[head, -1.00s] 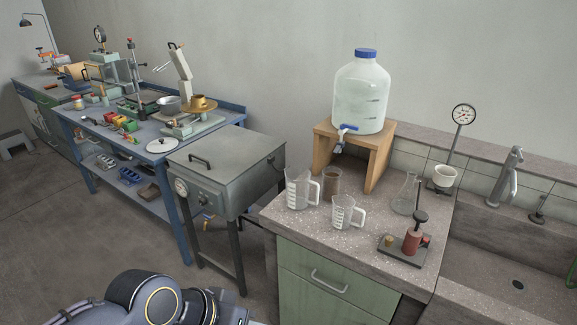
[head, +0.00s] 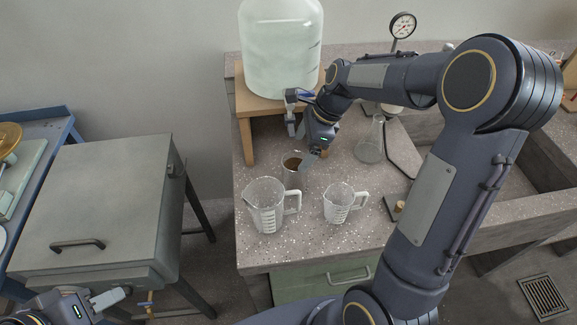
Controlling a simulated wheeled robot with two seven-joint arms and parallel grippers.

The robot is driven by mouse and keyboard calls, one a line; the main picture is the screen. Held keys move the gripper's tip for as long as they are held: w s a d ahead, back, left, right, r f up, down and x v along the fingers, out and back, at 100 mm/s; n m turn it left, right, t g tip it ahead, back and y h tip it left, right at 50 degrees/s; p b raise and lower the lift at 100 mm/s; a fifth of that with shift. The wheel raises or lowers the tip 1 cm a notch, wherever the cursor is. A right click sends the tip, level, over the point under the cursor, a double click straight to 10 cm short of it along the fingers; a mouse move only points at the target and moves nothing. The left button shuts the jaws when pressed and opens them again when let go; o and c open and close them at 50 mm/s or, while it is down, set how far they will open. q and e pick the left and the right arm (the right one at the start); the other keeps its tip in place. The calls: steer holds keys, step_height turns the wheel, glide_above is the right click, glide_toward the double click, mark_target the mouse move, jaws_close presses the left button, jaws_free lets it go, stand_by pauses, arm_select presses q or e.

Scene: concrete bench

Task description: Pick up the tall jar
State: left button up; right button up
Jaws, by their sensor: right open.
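The tall jar looks to be the clear glass cylinder with brown contents (head: 292,176). It stands upright on the speckled counter in front of the wooden stand, behind the two measuring jugs. My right gripper (head: 299,146) is open just above and behind the jar's rim, with its arm reaching in from the right. One fingertip is close to the rim; I cannot tell whether it touches. Nothing is held in it. My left gripper (head: 108,298) is low at the bottom left, by the grey box, partly cut off by the picture's edge; its opening is unclear.
Two measuring jugs, a larger one (head: 266,207) and a smaller one (head: 339,205), stand in front of the jar. A conical flask (head: 371,141) is to its right. A large water bottle (head: 279,50) sits on a wooden stand (head: 247,134) behind. My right arm hides part of the sink.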

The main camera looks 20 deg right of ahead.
mark_target(293, 166)
steer(key=x, duration=0.7)
steer(key=shift+s+a+f, duration=0.15)
steer(key=shift+s+f, duration=0.15)
steer(key=c, duration=1.1)
steer(key=shift+c, duration=0.2)
steer(key=shift+r, duration=0.15)
